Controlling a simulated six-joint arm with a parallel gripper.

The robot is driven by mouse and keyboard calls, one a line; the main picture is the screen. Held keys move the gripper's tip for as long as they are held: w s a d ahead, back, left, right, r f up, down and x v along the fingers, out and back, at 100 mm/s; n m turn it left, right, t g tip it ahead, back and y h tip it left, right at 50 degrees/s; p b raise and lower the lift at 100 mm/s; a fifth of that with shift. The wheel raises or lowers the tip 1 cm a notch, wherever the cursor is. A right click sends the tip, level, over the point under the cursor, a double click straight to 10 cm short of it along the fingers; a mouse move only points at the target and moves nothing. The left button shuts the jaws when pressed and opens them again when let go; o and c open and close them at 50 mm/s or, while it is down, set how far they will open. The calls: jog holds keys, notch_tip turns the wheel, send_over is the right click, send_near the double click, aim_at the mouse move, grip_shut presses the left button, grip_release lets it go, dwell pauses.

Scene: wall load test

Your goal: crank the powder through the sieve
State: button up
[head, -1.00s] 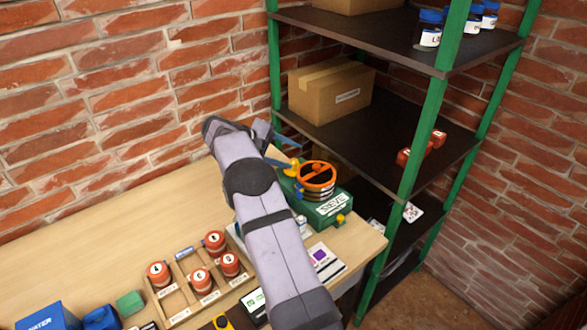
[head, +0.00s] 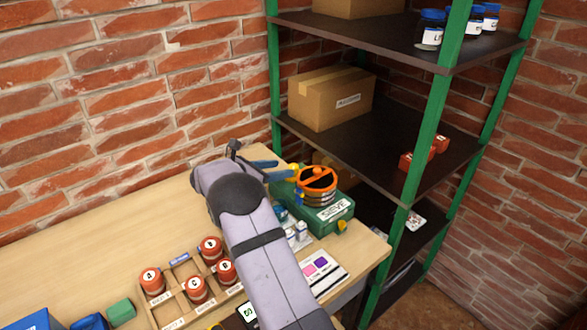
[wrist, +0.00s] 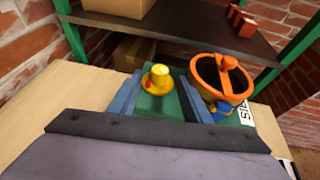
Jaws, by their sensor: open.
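The sieve is a green box (head: 325,213) labelled SIEVE near the table's right end. An orange round drum with a crossbar (head: 317,178) sits on top; it also shows in the wrist view (wrist: 222,78). A yellow knob (wrist: 158,78) stands at the drum's left side, on the green box. My gripper (head: 280,168) is open at the sieve's left. In the wrist view its blue fingers lie on either side of the yellow knob; I cannot tell whether they touch it. No powder can be made out.
A green-posted shelf (head: 425,130) stands close behind and right of the sieve, holding a cardboard box (head: 330,98). A wooden rack (head: 180,300) with several red-lidded jars is at front left. Small bottles (head: 297,232) stand beside my arm. The back left tabletop is clear.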

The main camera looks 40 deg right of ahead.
aim_at(292, 167)
jog(key=shift+p+x, duration=0.85)
jog(key=shift+x, duration=2.8)
jog(key=c, duration=1)
